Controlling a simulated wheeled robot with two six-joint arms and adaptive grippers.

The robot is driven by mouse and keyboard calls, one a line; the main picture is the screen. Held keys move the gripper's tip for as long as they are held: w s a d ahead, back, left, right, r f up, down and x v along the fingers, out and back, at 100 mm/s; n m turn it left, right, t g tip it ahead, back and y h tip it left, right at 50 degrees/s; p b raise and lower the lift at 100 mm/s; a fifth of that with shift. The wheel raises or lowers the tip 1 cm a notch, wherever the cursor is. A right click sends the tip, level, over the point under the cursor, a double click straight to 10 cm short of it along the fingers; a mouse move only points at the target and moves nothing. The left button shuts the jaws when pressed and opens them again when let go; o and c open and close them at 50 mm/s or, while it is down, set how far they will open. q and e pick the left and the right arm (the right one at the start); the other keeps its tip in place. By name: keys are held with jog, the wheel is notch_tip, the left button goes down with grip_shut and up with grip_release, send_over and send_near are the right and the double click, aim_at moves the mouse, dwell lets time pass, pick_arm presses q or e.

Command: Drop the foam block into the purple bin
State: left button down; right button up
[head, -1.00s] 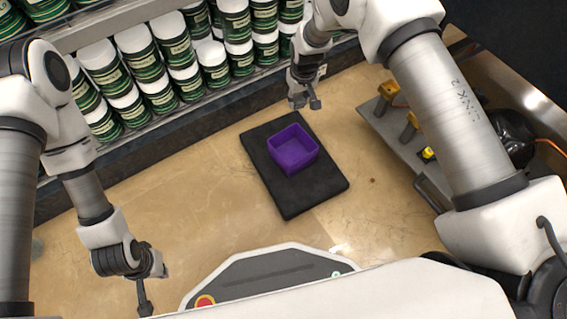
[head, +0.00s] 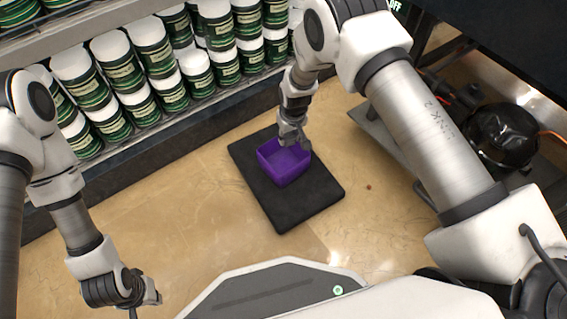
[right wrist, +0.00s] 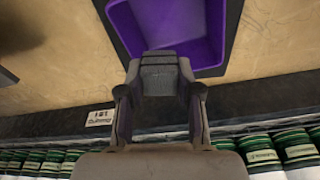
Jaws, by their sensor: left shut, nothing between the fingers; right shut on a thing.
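The purple bin (head: 283,166) is an open square box standing on a black mat (head: 305,197) on the floor. My right gripper (head: 296,142) is over the bin's back right rim in the head view. In the right wrist view, this gripper (right wrist: 160,80) is shut on a small dark grey foam block (right wrist: 160,72), in front of the near rim of the bin (right wrist: 135,35). I cannot make out the block in the head view. My left gripper (head: 145,303) is shut and empty at the lower left, far from the bin.
A shelf with several green-labelled jars (head: 197,70) with white lids runs along the back left. A low grey platform with a black round machine (head: 502,135) is at the right. Bare floor (head: 150,220) lies left of the mat.

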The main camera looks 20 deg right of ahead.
jog(key=o, duration=0.9)
notch_tip(320, 180, up, 12)
jog(key=s, duration=0.1)
jog(key=shift+s, duration=0.4)
jog(key=shift+d, duration=0.15)
